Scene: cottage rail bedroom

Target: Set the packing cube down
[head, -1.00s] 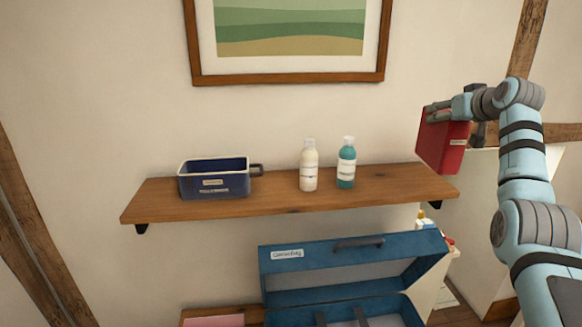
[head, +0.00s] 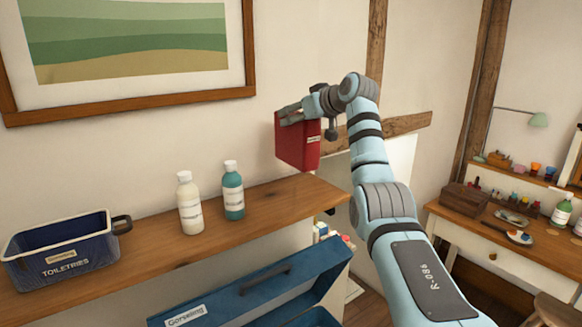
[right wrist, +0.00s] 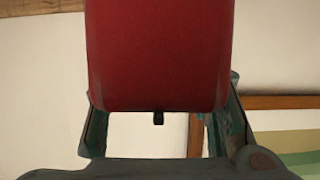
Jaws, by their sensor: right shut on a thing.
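The red packing cube (head: 297,143) is held upright by my right gripper (head: 291,115), near the right end of the wooden shelf (head: 262,211). In the head view the cube's bottom appears above the shelf board; I cannot tell the exact gap. In the right wrist view the red cube (right wrist: 160,55) fills the upper middle between the two fingers of my right gripper (right wrist: 165,115), which is shut on it. My left gripper is not in view.
A navy toiletries bin (head: 62,250) stands on the shelf at left. A white bottle (head: 189,205) and a teal bottle (head: 233,192) stand mid-shelf. Below is an open blue case (head: 260,290). A desk (head: 480,240) with paints is at right. The shelf's right end looks clear.

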